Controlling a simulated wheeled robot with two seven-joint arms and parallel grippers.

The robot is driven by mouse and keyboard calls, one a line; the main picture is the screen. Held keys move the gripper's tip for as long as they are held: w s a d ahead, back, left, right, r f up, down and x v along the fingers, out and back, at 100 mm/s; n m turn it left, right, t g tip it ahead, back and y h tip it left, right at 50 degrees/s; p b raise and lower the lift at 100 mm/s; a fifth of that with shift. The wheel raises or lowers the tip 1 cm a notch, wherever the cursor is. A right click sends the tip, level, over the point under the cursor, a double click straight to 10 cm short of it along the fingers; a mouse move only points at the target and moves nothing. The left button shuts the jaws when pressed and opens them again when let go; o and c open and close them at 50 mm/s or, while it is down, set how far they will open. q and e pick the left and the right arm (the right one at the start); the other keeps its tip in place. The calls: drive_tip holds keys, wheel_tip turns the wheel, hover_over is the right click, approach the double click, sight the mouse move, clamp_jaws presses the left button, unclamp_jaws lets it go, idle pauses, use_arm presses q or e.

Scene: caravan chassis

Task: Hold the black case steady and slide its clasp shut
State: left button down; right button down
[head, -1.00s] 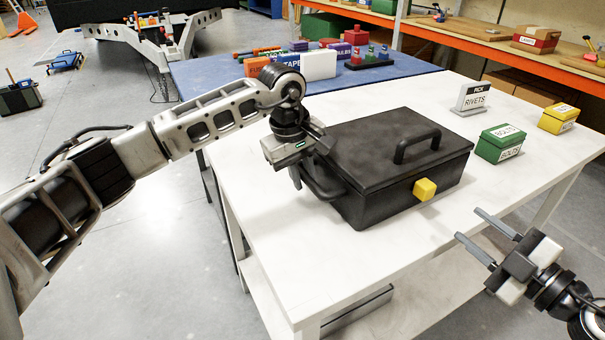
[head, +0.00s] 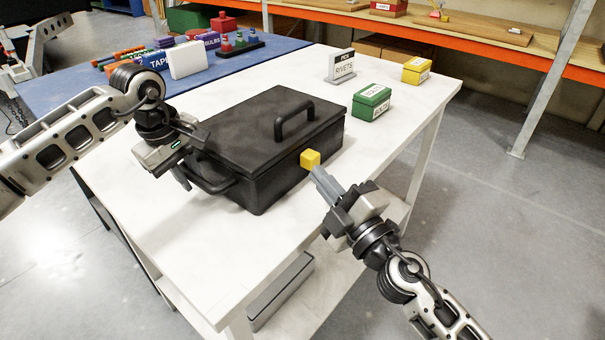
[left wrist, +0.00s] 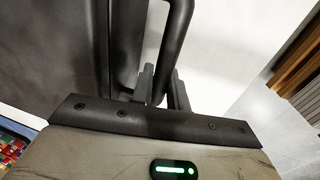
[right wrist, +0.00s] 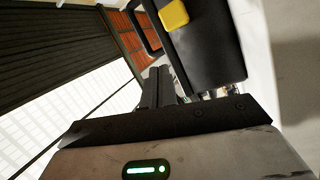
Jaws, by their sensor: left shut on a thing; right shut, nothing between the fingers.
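The black case (head: 255,120) sits closed on the white table, with a carrying handle (head: 295,118) on its lid. Its yellow clasp (head: 310,159) is on the front face and also shows in the right wrist view (right wrist: 173,15). My left gripper (head: 190,180) is shut on the side handle (head: 212,184) at the case's left end; the left wrist view shows the handle bar (left wrist: 176,45) between the fingers. My right gripper (head: 318,172) is shut and empty, its fingertips close to the clasp in the head view. I cannot tell whether they touch it.
On the white table (head: 215,270) stand a green bolts box (head: 371,102), a yellow box (head: 416,70) and a rivets sign (head: 341,66) behind the case. A blue table (head: 60,92) with several small items adjoins at the back left. The table's front strip is clear.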

drive_tip(key=s+a+t+h, duration=0.1)
drive_tip(key=h, duration=0.1)
drive_tip(key=s+a+m+h, duration=0.1)
drive_tip(key=shift+s+a+t+h, duration=0.4)
drive_tip(key=s+a+f+g+h, duration=0.1)
drive_tip(key=s+f+h, duration=0.1)
drive_tip(key=s+h, duration=0.3)
drive_tip(key=shift+s+a+f+m+h, duration=0.2)
drive_tip(key=shift+s+a+m+h, duration=0.15)
drive_tip(key=shift+s+m+h, duration=0.05)
approach(303, 162)
drive_tip(key=w+a, duration=0.3)
drive_tip(key=shift+r, duration=0.15)
drive_tip(key=shift+w+d, duration=0.75)
drive_tip(key=shift+w, duration=0.2)
drive_tip(key=shift+w+d, duration=0.5)
